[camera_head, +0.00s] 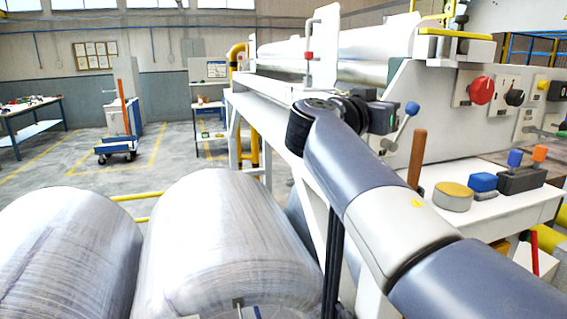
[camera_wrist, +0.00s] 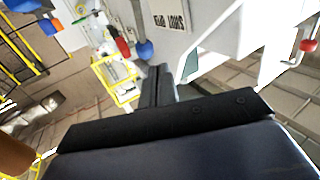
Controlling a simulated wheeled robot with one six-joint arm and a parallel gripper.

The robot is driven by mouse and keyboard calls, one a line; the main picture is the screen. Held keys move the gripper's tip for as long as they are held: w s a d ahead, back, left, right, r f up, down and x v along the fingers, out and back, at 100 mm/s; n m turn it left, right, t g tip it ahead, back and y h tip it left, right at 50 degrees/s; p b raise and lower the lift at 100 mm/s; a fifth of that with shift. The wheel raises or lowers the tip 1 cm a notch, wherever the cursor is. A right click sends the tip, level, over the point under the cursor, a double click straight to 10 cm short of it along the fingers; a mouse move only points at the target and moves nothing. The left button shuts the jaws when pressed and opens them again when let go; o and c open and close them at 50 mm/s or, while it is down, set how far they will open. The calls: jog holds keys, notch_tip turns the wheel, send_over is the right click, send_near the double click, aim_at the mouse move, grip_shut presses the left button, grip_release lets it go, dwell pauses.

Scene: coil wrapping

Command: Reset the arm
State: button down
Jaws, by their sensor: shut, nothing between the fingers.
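My arm rises from the lower right of the head view and reaches up to its dark wrist joint beside the white machine (camera_head: 400,75). My gripper (camera_wrist: 157,78) shows in the wrist view as narrow dark fingers beyond a wide black bar. The fingers are together with nothing between them. In the head view the fingertips cannot be made out. The wrist view is tilted and shows a white machine panel with a printed label (camera_wrist: 170,14) past the fingers, and the floor.
A white side table (camera_head: 480,212) at right holds a tan roll (camera_head: 453,195) and a dark block (camera_head: 520,180) with coloured knobs. Open floor lies behind the coils.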

jog(key=s+a+f+n+t+h+b, duration=0.2)
jog(key=s+a+f+t+b, duration=0.1)
jog(key=a, duration=0.4)
jog(key=shift+s+a+f+b, duration=0.2)
jog(key=shift+s+f+b, duration=0.55)
jog(key=shift+s, duration=0.65)
jog(key=shift+f, duration=0.15)
